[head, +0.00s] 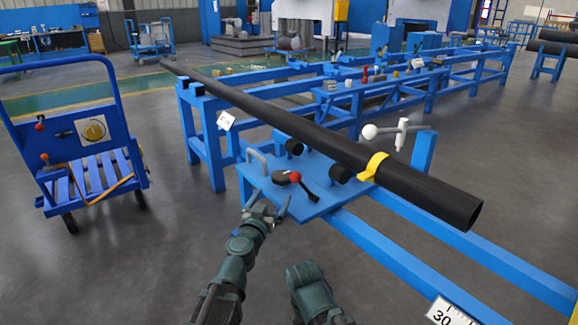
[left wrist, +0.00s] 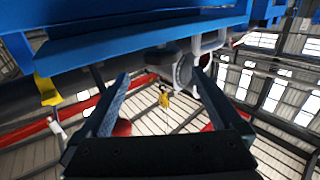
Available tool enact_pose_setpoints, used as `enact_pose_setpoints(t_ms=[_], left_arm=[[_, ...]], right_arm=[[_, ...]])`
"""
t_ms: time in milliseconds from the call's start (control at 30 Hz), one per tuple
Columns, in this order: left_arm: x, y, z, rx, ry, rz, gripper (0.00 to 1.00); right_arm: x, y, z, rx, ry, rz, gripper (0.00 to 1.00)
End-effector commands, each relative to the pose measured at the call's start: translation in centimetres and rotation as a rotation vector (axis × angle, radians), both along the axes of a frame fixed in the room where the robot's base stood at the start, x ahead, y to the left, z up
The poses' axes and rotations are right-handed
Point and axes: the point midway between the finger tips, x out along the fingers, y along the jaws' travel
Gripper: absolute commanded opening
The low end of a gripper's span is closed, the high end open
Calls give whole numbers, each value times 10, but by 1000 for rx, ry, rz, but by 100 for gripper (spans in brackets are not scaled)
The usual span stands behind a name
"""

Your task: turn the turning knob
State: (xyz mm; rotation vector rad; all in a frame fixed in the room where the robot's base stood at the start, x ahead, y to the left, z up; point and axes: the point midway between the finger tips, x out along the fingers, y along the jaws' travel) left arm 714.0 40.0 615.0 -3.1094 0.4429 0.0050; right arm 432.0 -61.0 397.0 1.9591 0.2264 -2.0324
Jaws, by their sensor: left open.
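The turning knob appears to be the dark round knob (head: 281,177) on the blue plate (head: 260,179) under the long black pipe. A red ball (head: 295,177) on a black lever sits just right of it. My left gripper (head: 266,207) is open and empty at the plate's near edge, short of the knob. In the left wrist view a dark round part (left wrist: 160,57), probably the knob, shows beyond the open fingertips. It looks apart from them, but contact is hard to judge. A red ball (left wrist: 122,127) is partly hidden by one finger.
A white ball handle (head: 370,132) is behind the pipe. A blue cart (head: 98,178) stands left, with clear floor between.

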Motion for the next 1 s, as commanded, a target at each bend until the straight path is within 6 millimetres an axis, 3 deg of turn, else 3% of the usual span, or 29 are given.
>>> enact_pose_setpoints(t_ms=[267,467,667,1000], left_arm=[[2,2,0,-1,-2,14,100],[15,-2,0,-1,-2,13,100],[43,-10,0,-1,-2,12,100],[110,-28,0,-1,-2,12,100]], right_arm=[[0,0,0,0,0,0,50],[0,0,0,0,0,0,50],[0,0,0,0,0,0,50],[0,0,0,0,0,0,50]])
